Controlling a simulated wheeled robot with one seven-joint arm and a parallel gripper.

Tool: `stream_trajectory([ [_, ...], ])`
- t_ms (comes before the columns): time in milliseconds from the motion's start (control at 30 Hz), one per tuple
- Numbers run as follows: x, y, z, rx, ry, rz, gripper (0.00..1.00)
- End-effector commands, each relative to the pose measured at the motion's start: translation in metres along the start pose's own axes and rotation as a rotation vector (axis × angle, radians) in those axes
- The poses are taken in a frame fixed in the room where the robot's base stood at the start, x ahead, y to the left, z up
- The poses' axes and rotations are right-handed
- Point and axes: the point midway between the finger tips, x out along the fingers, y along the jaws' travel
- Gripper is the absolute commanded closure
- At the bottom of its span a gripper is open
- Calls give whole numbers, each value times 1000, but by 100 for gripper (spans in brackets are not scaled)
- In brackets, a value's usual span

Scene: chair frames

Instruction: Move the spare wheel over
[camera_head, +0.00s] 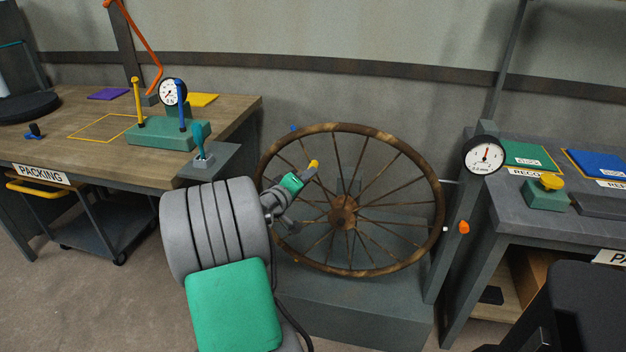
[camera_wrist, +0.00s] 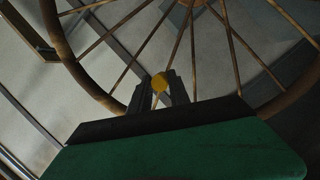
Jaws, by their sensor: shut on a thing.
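A large rusty spoked wheel (camera_head: 343,212) stands upright and slightly tilted in a grey stand (camera_head: 350,305) in the head view. Its brown rim and spokes also fill the upper part of the wrist view (camera_wrist: 70,62). My gripper (camera_head: 307,172) is at the wheel's upper left, in front of the spokes. A spoke runs behind or between the fingertips; I cannot tell which. No other wheel shows clearly.
Left is the packing bench (camera_head: 60,135) with a green gauge fixture (camera_head: 160,134) and a cart (camera_head: 95,225) below. Right is a grey bench (camera_head: 520,215) with green and blue trays. A dial gauge (camera_head: 484,155) on a post stands close to the wheel's right side.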

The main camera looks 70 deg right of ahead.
Motion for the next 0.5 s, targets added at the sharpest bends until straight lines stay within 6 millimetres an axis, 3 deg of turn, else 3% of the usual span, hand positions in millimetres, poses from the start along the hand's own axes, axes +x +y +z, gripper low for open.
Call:
stream_trajectory([
  [200,-2,-16,-6,-2,-2,-3,100],
  [500,-4,-17,-10,-1,-1,-2,100],
])
